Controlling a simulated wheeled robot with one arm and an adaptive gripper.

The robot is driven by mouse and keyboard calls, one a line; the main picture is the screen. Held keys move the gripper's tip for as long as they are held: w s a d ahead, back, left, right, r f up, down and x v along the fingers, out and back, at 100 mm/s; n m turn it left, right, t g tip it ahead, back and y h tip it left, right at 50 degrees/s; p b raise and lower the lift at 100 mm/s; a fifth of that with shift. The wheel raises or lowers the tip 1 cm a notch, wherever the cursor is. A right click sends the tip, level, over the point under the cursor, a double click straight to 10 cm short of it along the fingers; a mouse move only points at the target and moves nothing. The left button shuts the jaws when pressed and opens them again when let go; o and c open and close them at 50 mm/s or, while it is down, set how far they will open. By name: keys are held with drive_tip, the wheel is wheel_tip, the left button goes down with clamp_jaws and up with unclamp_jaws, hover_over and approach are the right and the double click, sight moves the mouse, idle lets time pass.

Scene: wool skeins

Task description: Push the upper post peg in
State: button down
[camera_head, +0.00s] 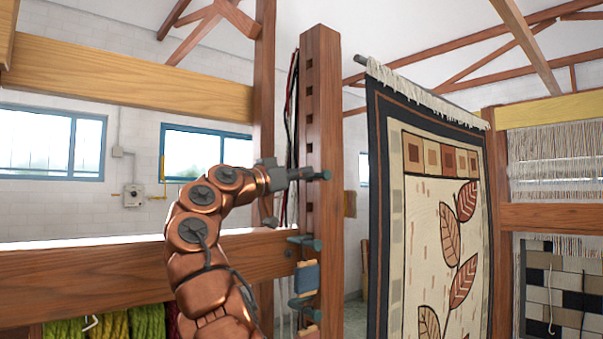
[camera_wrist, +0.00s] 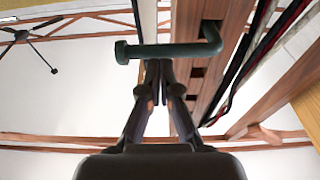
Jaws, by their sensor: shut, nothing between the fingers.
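The wooden post (camera_head: 322,120) with a column of square holes stands upright at the middle of the head view. It also shows in the wrist view (camera_wrist: 184,104). The upper peg (camera_wrist: 168,50) is dark green, with a round head at left and a bent end at right; it crosses the post's face in the wrist view. In the head view its end (camera_head: 322,175) shows at the post. My gripper (camera_wrist: 158,64) is shut and empty, its fingertips just below the peg's shaft in the wrist view. Whether they touch it, I cannot tell.
Lower pegs (camera_head: 304,242) and a blue wound piece (camera_head: 307,278) are on the post below my arm. A wooden beam (camera_head: 90,276) runs left of it. A leaf-patterned rug (camera_head: 440,210) hangs to the right. Dark and red cords (camera_wrist: 255,58) hang beside the post.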

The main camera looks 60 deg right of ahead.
drive_tip(key=shift+s+d+f, duration=0.1)
drive_tip(key=shift+s+d, duration=0.15)
drive_tip(key=shift+d, duration=0.65)
drive_tip(key=shift+s+d, duration=0.25)
drive_tip(key=shift+d, duration=0.6)
drive_tip(key=r+b+v, duration=0.1)
drive_tip(key=r+v, duration=0.1)
drive_tip(key=v, duration=1.1)
drive_tip(key=shift+a+r, duration=0.45)
drive_tip(key=shift+r, duration=0.25)
drive_tip(key=shift+w, duration=0.1)
